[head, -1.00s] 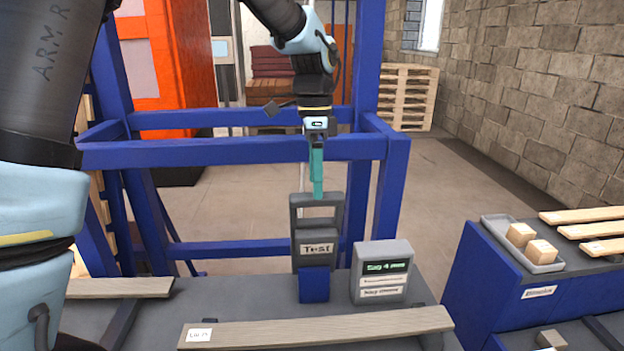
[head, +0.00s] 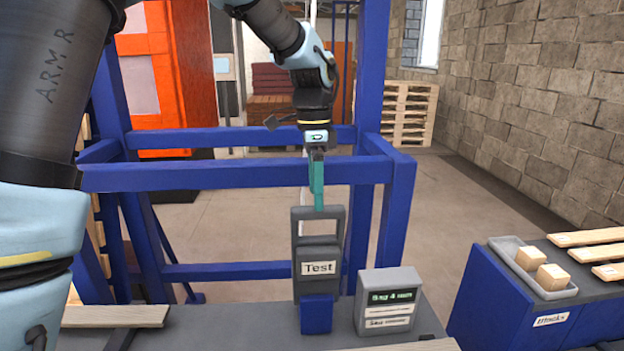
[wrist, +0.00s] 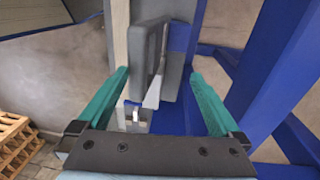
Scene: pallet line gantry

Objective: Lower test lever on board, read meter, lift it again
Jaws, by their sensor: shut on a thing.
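The grey test lever (head: 319,255), with a slotted handle at its top and a "Test" label, stands upright above a blue block (head: 316,315). My gripper (head: 318,208) reaches down from above, its teal fingers at the lever's top bar, shut on it. In the wrist view the fingers (wrist: 160,80) are on either side of the grey lever (wrist: 150,60); the exact contact is hard to see. The grey meter (head: 388,300) stands right of the lever, its lit display seeming to read "Sag 4 mm". Only a sliver of the near board (head: 415,346) shows at the bottom edge.
A blue gantry frame (head: 235,176) spans behind the lever. Another plank (head: 115,316) lies at the left. On the right a blue bench holds a grey tray (head: 503,245) with wooden blocks and several slats (head: 598,254). Pallets (head: 408,113) stand at the back.

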